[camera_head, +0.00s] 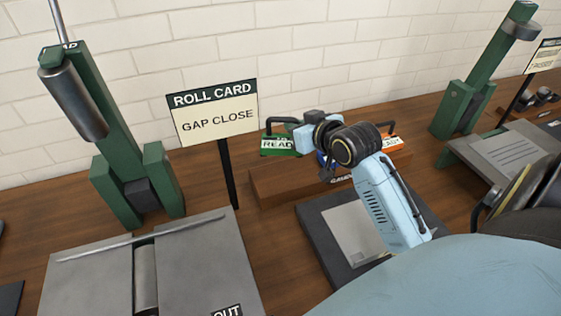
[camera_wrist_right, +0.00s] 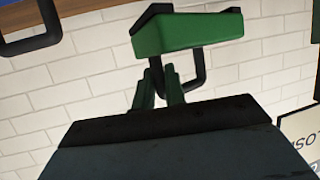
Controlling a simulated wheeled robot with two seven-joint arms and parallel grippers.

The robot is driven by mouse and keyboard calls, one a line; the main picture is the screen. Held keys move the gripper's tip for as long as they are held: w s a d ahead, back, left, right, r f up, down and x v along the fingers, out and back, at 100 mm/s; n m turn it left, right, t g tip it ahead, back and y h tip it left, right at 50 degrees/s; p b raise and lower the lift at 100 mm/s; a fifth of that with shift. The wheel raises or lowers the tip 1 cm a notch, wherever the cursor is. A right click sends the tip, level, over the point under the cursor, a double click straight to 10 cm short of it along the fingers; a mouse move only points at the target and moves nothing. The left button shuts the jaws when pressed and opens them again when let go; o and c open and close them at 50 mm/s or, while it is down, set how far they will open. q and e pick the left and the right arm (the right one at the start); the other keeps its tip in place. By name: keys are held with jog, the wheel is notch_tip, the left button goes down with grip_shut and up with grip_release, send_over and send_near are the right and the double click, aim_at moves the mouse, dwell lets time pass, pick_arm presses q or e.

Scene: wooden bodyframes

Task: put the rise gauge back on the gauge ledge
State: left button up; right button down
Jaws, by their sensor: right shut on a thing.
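My right gripper (camera_head: 305,137) is above the wooden gauge ledge (camera_head: 280,187), between the green and orange pieces on it. It is shut on the rise gauge, but the gripper and wrist hide most of what is between the fingers. I cannot tell whether the gauge touches the ledge. My left gripper is out of view.
An orange piece with a black handle (camera_head: 391,143) is at the ledge's right end. A ROLL CARD sign (camera_head: 214,112) stands to the left. Green stands (camera_head: 110,140) rise on both sides. A dark tray with a grey plate (camera_head: 352,232) lies in front of the ledge.

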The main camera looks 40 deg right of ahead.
jog(key=f, duration=0.3)
jog(key=shift+s+f+b, duration=0.25)
jog(key=shift+f+b, duration=0.05)
jog(key=shift+b, duration=0.1)
notch_tip(320, 180, down, 4)
jog(key=shift+b, duration=0.6)
jog(key=shift+f, duration=0.35)
jog(key=c, duration=1.9)
grip_release()
jog(key=shift+f, duration=0.2)
jog(key=o, duration=0.4)
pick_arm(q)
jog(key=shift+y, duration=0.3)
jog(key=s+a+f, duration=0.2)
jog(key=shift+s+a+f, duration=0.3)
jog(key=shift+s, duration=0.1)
pick_arm(e)
jog(key=shift+o, duration=0.2)
